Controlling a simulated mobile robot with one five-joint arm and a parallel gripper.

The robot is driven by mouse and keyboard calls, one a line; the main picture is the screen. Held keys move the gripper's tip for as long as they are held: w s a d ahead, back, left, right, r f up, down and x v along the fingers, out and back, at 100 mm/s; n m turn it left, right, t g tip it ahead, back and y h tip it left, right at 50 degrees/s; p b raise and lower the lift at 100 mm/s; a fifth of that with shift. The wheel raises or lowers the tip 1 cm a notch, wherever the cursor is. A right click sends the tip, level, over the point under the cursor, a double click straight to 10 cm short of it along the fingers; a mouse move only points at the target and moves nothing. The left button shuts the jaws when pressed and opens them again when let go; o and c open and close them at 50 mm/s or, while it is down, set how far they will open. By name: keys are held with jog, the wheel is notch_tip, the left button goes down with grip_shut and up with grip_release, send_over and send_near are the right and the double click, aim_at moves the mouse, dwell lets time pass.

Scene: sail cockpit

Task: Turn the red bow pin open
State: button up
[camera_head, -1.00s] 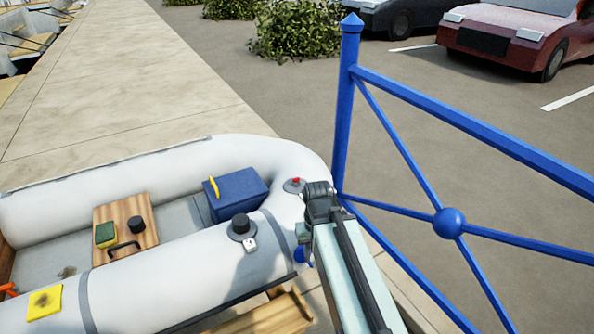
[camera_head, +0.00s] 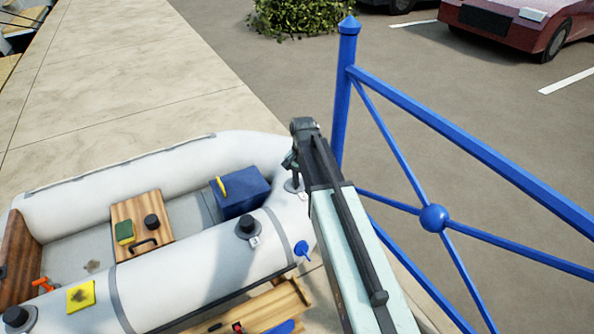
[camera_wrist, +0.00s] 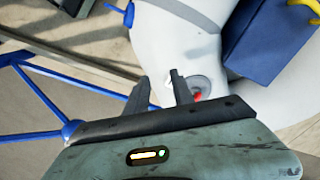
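The red bow pin (camera_wrist: 197,97) shows as a small red tip on a round grey base (camera_wrist: 203,84) on the white tube of the inflatable boat (camera_head: 170,160). In the head view my gripper (camera_head: 291,160) covers the red pin, and only part of the grey base (camera_head: 292,187) shows at the bow. In the wrist view my gripper (camera_wrist: 160,80) has its two dark fingers apart with no object held between them. The right finger lies just left of the pin in the picture and partly overlaps the base. I cannot tell whether it touches.
A blue box (camera_head: 240,192) with a yellow handle sits inside the boat near the bow. A black valve cap (camera_head: 247,224) and a blue knob (camera_head: 302,248) are on the near tube. A blue railing (camera_head: 433,218) stands close on the right of my arm.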

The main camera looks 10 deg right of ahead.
jog(key=w+m, duration=0.2)
jog(key=w, duration=0.2)
jog(key=w+m, duration=0.2)
jog(key=w, duration=0.3)
jog(key=w+m, duration=0.3)
jog(key=w, duration=0.1)
jog(key=shift+w+d, duration=0.15)
notch_tip(320, 180, down, 8)
jog(key=b, duration=0.8)
jog(key=shift+f, duration=0.1)
grip_shut()
